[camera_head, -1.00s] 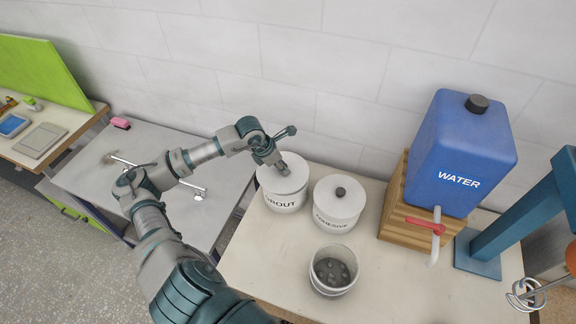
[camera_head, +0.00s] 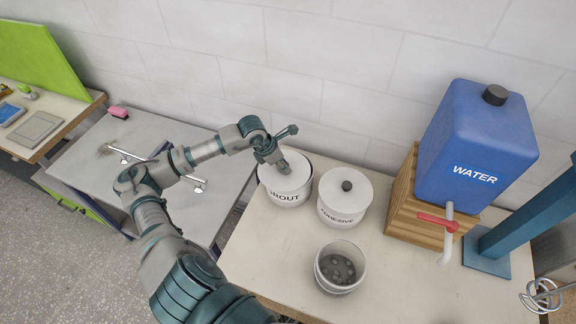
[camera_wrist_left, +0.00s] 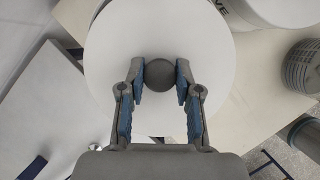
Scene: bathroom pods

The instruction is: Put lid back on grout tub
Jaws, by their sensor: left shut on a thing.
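The white grout tub (camera_head: 288,198) stands on the bench, left of the adhesive tub. Its white lid (camera_head: 296,180) lies at the tub's top; I cannot tell whether it is fully seated. My left gripper (camera_head: 278,164) is above the lid, shut on its dark round knob. In the left wrist view the knob (camera_wrist_left: 159,75) sits between the two blue-padded fingers (camera_wrist_left: 160,88), with the white lid disc (camera_wrist_left: 115,55) below. The gripper hides part of the lid in the head view. My right gripper is not in view.
The lidded adhesive tub (camera_head: 342,208) stands close on the right. An open bucket with grey contents (camera_head: 322,276) is in front. A blue water container (camera_head: 474,150) on a wooden stand (camera_head: 402,220) is further right.

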